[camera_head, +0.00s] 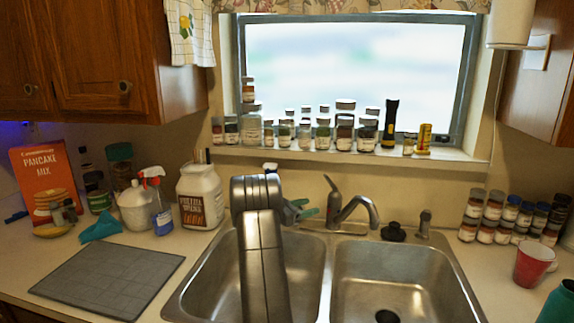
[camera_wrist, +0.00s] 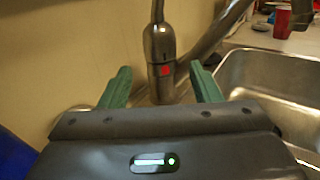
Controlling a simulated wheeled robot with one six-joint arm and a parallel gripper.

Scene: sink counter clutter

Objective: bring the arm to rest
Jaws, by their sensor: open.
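My arm reaches up over the left basin of the double sink (camera_head: 330,262) in the head view. My gripper (camera_head: 304,209) is near the back of the sink, left of the faucet (camera_head: 350,208), and my arm hides part of it. In the wrist view, my gripper (camera_wrist: 160,88) has its two green fingers spread apart. The faucet base (camera_wrist: 160,45) shows between and beyond the fingers. No object is held. I cannot tell whether the fingers touch the faucet.
A grey mat (camera_head: 108,276) lies left of the sink. A white jar (camera_head: 200,196) and spray bottle (camera_head: 160,205) stand behind it. A red cup (camera_head: 533,264) and stacked spice jars (camera_head: 505,218) are at right. Window-sill jars (camera_head: 345,125) line the back. Both basins look empty.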

